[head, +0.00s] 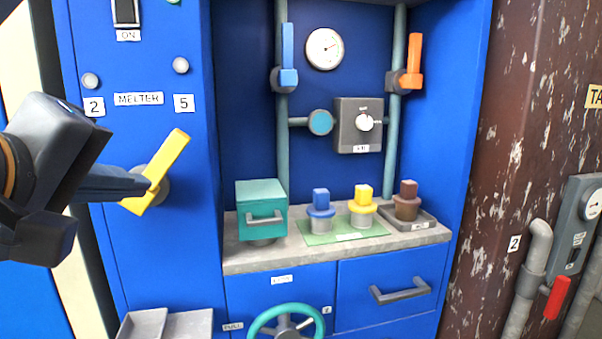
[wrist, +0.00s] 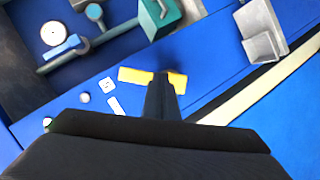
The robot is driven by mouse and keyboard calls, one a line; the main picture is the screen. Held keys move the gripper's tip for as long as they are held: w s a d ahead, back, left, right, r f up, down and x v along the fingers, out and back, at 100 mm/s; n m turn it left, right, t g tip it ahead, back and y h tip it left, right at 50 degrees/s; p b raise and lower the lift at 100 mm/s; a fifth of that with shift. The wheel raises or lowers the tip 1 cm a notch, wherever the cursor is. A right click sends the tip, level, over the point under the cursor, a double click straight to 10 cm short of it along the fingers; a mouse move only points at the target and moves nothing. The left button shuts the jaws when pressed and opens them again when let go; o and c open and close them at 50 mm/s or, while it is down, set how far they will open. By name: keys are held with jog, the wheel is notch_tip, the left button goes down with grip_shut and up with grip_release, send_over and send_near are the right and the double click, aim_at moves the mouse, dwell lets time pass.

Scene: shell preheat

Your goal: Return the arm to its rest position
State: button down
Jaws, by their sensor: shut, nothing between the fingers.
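My gripper (head: 148,184) reaches in from the left in the head view, its dark fingers shut and empty. The fingertips are at the yellow handle (head: 166,160) on the blue melter panel; whether they touch it I cannot tell. The handle is tilted, its upper end to the right. In the wrist view the shut fingers (wrist: 161,82) overlap the middle of the yellow handle (wrist: 132,75) and hide part of it.
To the right, an alcove shelf (head: 260,259) holds a teal box (head: 262,208) and several knobbed pieces. Blue (head: 288,55) and orange (head: 414,60) valve handles stick out on pipes. A grey tray (head: 170,326) and teal handwheel (head: 265,318) project below.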

jog(key=w+d+f+g+h, duration=0.3)
jog(key=d+f+g, duration=0.3)
jog(key=d+f, duration=0.7)
jog(key=s+d+f+m+g+y, duration=0.25)
jog(key=d+f+g, duration=0.2)
jog(key=f, duration=0.45)
jog(key=s+d+f+m+g+y, duration=0.1)
jog(key=s+d+f+m+g, duration=0.25)
jog(key=f, duration=0.55)
jog(key=d+r+m+p, duration=0.2)
jog(key=d+r+p, duration=0.8)
jog(key=r+p, duration=0.2)
jog(key=s+d+r+m+p, duration=0.1)
jog(key=d+r+m+p, duration=0.2)
jog(key=d+r+p, duration=0.7)
notch_tip(320, 180, up, 2)
jog(key=p, duration=0.4)
jog(key=shift+s+d+r+p, duration=0.15)
jog(key=shift+r+p, duration=0.1)
jog(key=shift+p, duration=0.05)
